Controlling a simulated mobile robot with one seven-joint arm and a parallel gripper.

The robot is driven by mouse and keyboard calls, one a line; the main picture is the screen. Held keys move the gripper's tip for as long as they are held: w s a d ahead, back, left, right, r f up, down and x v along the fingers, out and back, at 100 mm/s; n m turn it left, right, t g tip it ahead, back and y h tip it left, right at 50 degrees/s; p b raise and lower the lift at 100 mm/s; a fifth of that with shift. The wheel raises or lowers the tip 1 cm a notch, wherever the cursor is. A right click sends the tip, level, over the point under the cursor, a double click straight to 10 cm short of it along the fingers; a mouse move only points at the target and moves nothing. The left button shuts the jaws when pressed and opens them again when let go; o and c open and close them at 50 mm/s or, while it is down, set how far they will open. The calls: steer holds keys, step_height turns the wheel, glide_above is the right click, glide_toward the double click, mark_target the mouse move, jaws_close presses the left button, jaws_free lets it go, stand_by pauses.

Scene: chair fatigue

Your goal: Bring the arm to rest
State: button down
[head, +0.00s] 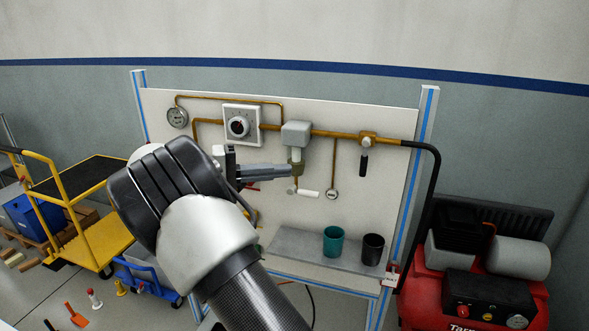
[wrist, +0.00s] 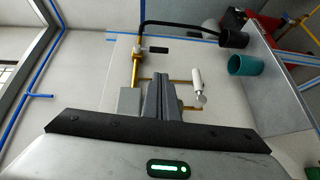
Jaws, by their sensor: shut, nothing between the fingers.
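My gripper (head: 288,170) reaches out from my dark arm in front of the white panel (head: 380,190) in the head view. Its fingers are together with nothing between them. In the picture the tips overlap the brass fitting under a grey box (head: 296,133); I cannot tell whether they touch it. A white handle (head: 308,193) is just below and right of the tips. In the wrist view the shut fingers (wrist: 160,77) point at the panel, between the grey box (wrist: 130,101) on the left and the white handle (wrist: 198,80) on the right.
A shelf (head: 290,243) below holds a teal cup (head: 333,240) and a black cup (head: 373,248). Brass pipes, a gauge (head: 177,117) and a dial (head: 240,124) are on the panel. A red compressor (head: 430,298) stands right, a yellow cart (head: 95,242) left.

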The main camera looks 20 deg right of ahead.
steer(key=shift+a, duration=0.2)
steer(key=shift+d, duration=0.1)
steer(key=s+d+y, duration=0.4)
steer(key=s+y, duration=0.1)
steer(key=s, duration=0.2)
steer(key=s+d+y, duration=0.4)
steer(key=s, duration=0.3)
steer(key=s+a+t+y, duration=0.3)
steer(key=s+a+y, duration=0.1)
steer(key=s, duration=0.4)
steer(key=s+a+t+y, duration=0.2)
steer(key=s+a+y, duration=0.25)
steer(key=s, duration=0.35)
step_height(320, 180, up, 14)
steer(key=p, duration=1.4)
steer(key=shift+s+a+f+n+t+p, duration=0.15)
steer(key=shift+s+a+n+t+p, duration=0.1)
steer(key=shift+n+t+p, duration=0.1)
